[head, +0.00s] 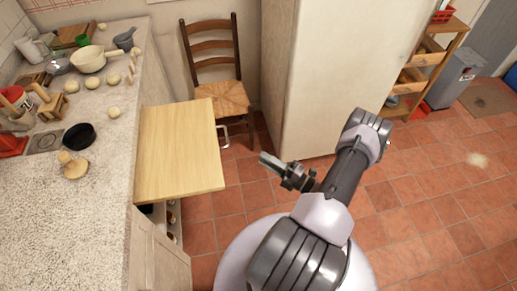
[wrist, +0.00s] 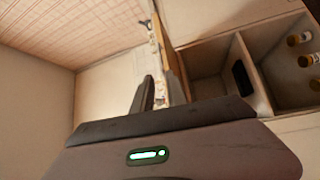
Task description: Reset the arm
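My gripper (head: 270,161) is held out in front of my folded arm in the head view, above the tiled floor and to the right of a light wooden board. It points to the left, towards the board, and appears apart from it. In the wrist view the dark fingers of my gripper (wrist: 151,95) show close together at the middle. I see no object held.
The wooden board (head: 180,150) juts out from the counter (head: 75,200). A chair (head: 215,75) and a tall pale cabinet (head: 340,70) stand behind. Open compartments (wrist: 210,70) with bottles show in the wrist view. Tiled floor (head: 430,190) is clear on the right.

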